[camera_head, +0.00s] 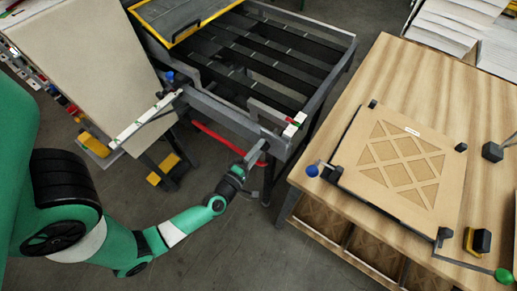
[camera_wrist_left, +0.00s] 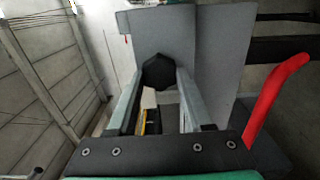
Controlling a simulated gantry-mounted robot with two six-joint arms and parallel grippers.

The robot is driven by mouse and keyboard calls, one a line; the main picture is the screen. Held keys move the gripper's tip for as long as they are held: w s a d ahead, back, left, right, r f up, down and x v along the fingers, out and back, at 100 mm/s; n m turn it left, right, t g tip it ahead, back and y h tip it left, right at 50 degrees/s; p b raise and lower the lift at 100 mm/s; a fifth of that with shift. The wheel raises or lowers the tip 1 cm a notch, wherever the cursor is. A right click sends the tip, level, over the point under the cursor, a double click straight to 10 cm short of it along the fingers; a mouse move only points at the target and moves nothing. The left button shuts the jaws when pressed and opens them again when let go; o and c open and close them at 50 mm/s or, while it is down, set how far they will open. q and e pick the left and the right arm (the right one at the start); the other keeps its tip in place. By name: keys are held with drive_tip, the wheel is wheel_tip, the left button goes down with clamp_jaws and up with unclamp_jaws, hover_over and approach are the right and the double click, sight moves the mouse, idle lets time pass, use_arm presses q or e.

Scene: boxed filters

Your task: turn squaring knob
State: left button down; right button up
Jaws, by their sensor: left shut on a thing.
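A dark, faceted knob (camera_wrist_left: 158,71) sits against a grey metal plate (camera_wrist_left: 210,50) in the left wrist view. I take it for the squaring knob. My left gripper (camera_head: 254,156) is at the near end of the roller conveyor (camera_head: 262,58) in the head view. In the left wrist view its two pale fingers (camera_wrist_left: 160,82) stand on either side of the knob and are shut on it. The knob cannot be made out in the head view. My right gripper is not in view.
A red bar (camera_head: 216,137) runs beside the gripper, below the conveyor's edge. A wooden table (camera_head: 362,93) on the right carries a boxed filter (camera_head: 400,165), a blue ball knob (camera_head: 312,171) and a green one (camera_head: 502,275). Open floor (camera_head: 225,235) lies between.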

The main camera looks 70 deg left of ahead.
use_arm(q)
drive_tip(key=shift+c, duration=1.5)
unclamp_jaws()
drive_tip(key=p+v, duration=0.2)
drive_tip(key=v, duration=0.9)
drive_tip(key=shift+s+d, duration=0.2)
drive_tip(key=shift+s, duration=0.05)
